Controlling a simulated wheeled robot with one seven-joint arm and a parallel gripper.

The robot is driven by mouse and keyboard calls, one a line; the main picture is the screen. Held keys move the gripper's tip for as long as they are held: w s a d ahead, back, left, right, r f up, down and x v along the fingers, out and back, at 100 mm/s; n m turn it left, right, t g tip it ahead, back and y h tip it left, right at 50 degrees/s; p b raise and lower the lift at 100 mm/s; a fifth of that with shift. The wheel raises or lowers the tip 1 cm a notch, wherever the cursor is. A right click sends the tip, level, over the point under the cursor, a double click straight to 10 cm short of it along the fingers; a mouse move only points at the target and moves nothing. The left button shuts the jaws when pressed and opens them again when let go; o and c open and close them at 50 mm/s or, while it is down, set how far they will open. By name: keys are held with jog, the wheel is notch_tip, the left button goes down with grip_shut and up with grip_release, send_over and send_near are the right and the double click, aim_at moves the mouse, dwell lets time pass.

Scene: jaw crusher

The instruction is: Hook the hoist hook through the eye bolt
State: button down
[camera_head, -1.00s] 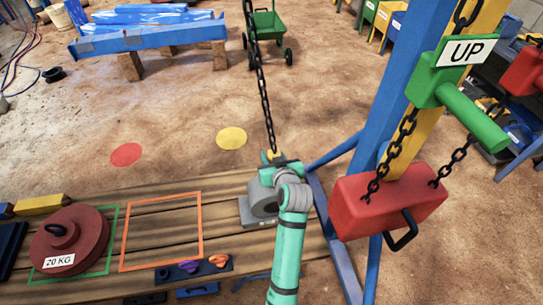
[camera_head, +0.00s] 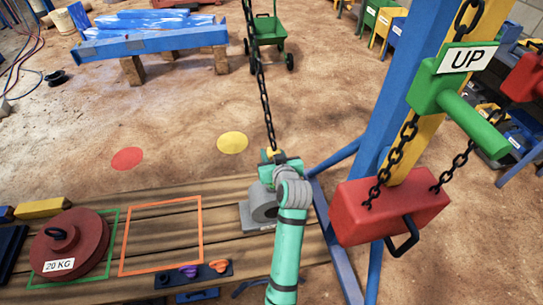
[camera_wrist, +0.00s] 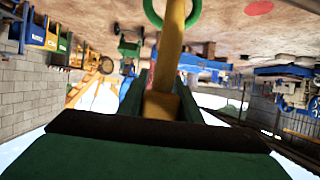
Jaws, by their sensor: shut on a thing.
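My gripper (camera_head: 272,158) is at the lower end of a dark hanging chain (camera_head: 262,95) and is shut on the yellow hoist hook (camera_head: 272,151). In the wrist view the yellow hook shaft (camera_wrist: 165,65) stands between the jaws, with a green ring (camera_wrist: 172,12) around it at the top edge. The hook's tip is hidden. A grey ring-shaped piece (camera_head: 262,208) on the wooden bench is just below my gripper, partly covered by my wrist. I cannot tell whether it is the eye bolt. A red 20 KG weight (camera_head: 85,250) has a dark ring (camera_head: 60,238) on top.
The weight sits inside a green outline at the left of the bench. An empty orange outline (camera_head: 198,235) lies beside it. A blue post (camera_head: 385,130), a green UP handle (camera_head: 465,105) and a red chained block (camera_head: 375,215) stand close on the right.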

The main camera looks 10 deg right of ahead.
jog(key=shift+w+r, duration=0.2)
jog(key=shift+r, duration=0.15)
jog(key=shift+r, duration=0.1)
jog(key=c, duration=1.2)
grip_release()
jog(key=v, duration=1)
jog(key=shift+s, duration=0.4)
